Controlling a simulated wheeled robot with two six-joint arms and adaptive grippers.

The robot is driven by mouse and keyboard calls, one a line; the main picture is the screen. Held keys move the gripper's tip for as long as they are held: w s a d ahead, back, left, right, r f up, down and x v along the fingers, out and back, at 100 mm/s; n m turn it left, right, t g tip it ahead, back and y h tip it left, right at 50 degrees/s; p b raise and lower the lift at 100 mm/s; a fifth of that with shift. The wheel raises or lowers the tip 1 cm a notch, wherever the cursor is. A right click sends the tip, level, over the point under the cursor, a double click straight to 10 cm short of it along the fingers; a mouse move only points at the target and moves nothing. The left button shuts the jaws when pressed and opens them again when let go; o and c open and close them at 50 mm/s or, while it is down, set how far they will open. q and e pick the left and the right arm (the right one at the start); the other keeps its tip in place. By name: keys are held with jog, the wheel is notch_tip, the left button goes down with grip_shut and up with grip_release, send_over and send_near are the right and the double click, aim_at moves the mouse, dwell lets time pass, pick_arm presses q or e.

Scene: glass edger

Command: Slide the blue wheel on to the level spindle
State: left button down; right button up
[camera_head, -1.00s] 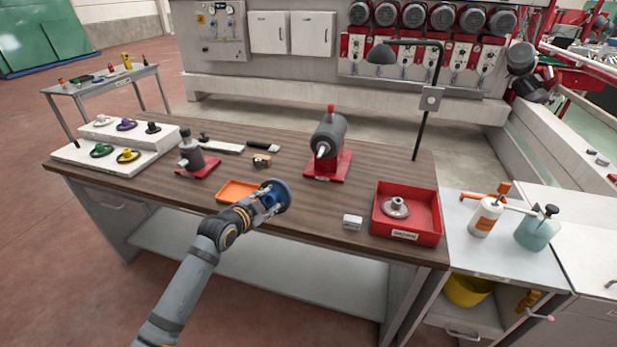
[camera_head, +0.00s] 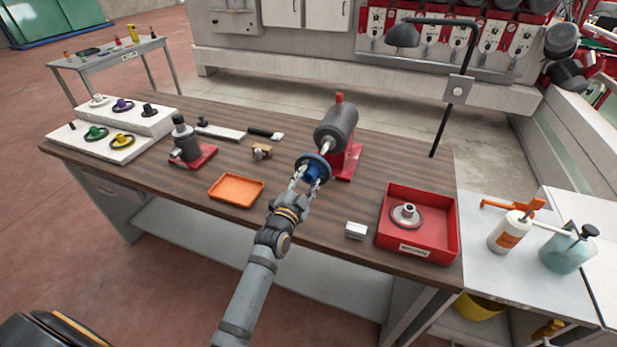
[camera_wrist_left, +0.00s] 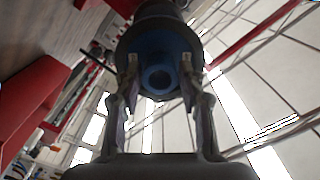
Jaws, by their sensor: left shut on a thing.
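The blue wheel (camera_head: 314,172) is a dark disc with a blue hub. My left gripper (camera_head: 307,183) is shut on its hub, in front of the level spindle (camera_head: 325,147). That spindle points toward me from a grey motor (camera_head: 337,124) on a red base (camera_head: 347,163). The wheel overlaps the spindle's tip in the head view; I cannot tell whether they touch or the tip is inside. In the left wrist view the fingertips (camera_wrist_left: 160,72) hold both sides of the blue hub (camera_wrist_left: 159,56), its round bore facing the camera. The wheel hides the spindle there. My right gripper is not in view.
An upright spindle unit (camera_head: 186,143) on a red base stands at left, near a stepped rack (camera_head: 140,148) of coloured wheels. An orange tray (camera_head: 236,203), a small light block (camera_head: 356,230) and a red bin (camera_head: 421,247) with a grey wheel lie around. A lamp post (camera_head: 441,130) stands behind.

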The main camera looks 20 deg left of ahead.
pick_arm(q)
jog(key=shift+w, duration=0.15)
jog(key=b, duration=0.1)
send_near(321, 155)
jog(key=shift+w, duration=1.95)
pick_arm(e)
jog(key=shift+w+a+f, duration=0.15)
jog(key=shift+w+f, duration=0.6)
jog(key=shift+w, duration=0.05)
pick_arm(q)
jog(key=shift+d, duration=0.1)
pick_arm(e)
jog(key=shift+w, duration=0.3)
pick_arm(q)
jog(key=shift+r, duration=0.1)
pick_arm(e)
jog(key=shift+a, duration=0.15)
pick_arm(q)
jog(key=shift+w+b, duration=0.85)
jog(key=shift+w, duration=0.6)
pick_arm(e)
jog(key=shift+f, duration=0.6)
pick_arm(q)
jog(key=shift+w+d+b, duration=0.1)
jog(key=shift+w+b, duration=1.25)
jog(key=shift+w, duration=0.95)
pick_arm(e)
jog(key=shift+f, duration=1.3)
